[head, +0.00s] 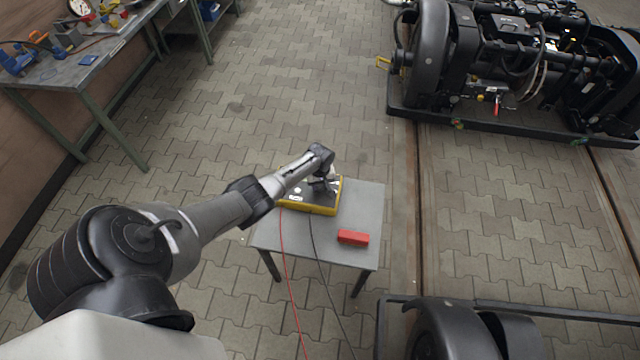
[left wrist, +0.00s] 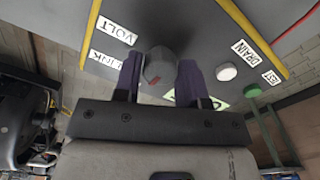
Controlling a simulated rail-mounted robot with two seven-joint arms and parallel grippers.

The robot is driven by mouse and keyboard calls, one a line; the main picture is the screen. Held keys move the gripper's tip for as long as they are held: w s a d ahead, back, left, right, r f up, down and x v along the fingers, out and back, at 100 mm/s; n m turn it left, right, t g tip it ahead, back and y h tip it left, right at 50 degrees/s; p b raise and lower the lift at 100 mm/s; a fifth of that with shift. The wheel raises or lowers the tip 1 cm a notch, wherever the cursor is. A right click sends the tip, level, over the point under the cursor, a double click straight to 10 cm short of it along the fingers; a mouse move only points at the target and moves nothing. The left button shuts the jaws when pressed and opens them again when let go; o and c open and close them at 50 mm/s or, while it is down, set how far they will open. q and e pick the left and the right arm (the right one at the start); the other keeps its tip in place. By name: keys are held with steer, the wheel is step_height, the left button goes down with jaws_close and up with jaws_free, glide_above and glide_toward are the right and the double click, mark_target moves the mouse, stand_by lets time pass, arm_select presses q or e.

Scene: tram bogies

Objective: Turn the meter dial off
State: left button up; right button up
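The meter (head: 322,209) is a yellow-edged box with a dark top, lying on a small grey table. My left gripper (head: 333,185) is over its top, pointing down. In the left wrist view the meter's panel (left wrist: 204,30) carries labels, among them VOLT and DRAIN. The round grey dial (left wrist: 158,66) with a red mark sits between the two dark fingers of my left gripper (left wrist: 160,78). One label behind the right finger is mostly hidden. My right gripper is not in view.
A red block (head: 353,238) lies on the small table (head: 366,205). A red and a black cable run from the meter over the table's front edge. A bogie (head: 500,60) stands at the upper right, a workbench (head: 70,75) at the upper left. The paved floor between is clear.

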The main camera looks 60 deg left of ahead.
arm_select(q)
steer(key=o, duration=0.3)
steer(key=shift+o, duration=0.2)
step_height(320, 180, up, 14)
steer(key=p, duration=0.6)
steer(key=shift+f, duration=0.1)
stand_by(0.4)
